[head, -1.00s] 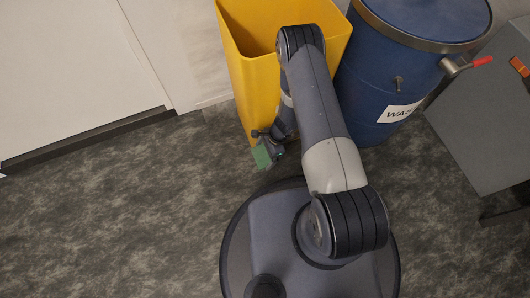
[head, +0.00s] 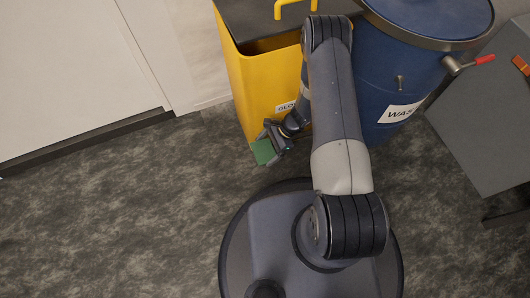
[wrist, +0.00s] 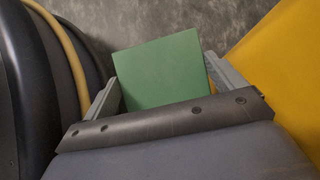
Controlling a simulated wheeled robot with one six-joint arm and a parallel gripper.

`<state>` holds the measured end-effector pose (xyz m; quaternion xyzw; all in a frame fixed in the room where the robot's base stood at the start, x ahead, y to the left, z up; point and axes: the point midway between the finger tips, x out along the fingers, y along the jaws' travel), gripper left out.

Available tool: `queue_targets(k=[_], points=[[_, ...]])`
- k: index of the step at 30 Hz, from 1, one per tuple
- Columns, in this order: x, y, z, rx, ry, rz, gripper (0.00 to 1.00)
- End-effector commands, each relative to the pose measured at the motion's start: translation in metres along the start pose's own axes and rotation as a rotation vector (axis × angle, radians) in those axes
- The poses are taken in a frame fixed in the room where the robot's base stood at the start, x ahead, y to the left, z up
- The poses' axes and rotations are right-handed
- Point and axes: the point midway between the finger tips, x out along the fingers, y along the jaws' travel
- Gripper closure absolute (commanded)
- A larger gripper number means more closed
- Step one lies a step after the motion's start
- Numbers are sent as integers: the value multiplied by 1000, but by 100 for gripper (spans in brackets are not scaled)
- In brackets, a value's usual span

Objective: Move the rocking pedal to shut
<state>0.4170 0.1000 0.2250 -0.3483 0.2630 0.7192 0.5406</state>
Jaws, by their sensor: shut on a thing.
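The rocking pedal is a flat green plate (head: 263,152) low at the front of the yellow bin (head: 262,95). My gripper (head: 270,144) is at the pedal and shut on it. The wrist view shows the green plate (wrist: 158,68) between the two grey fingers, which lie along its sides. The bin's dark lid (head: 250,18) with a yellow handle (head: 294,6) lies partly over the opening. A dark gap shows between the lid and the front rim. My arm hides part of the bin's front and label.
A blue waste drum (head: 425,65) stands close to the right of the bin, with a red-handled tap (head: 468,64). A grey bench (head: 490,135) is at the far right. A pale door (head: 70,70) is at the left. The floor (head: 110,220) at left is clear.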

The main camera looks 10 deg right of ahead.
Motion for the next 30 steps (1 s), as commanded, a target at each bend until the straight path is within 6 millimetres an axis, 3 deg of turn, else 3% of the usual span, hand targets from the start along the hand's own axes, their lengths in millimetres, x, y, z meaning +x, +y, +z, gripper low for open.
queue_targets(k=[2, 11, 12, 15, 23, 30], points=[[-8, 0, 1, 2, 7, -2, 51], [-9, 0, 0, 2, 11, -2, 50], [-9, 0, 0, 2, 11, -2, 7], [-9, 0, 0, 2, 10, -2, 0], [-11, 0, 1, 1, 9, -2, 0], [-49, -1, 3, 1, 10, -6, 0]])
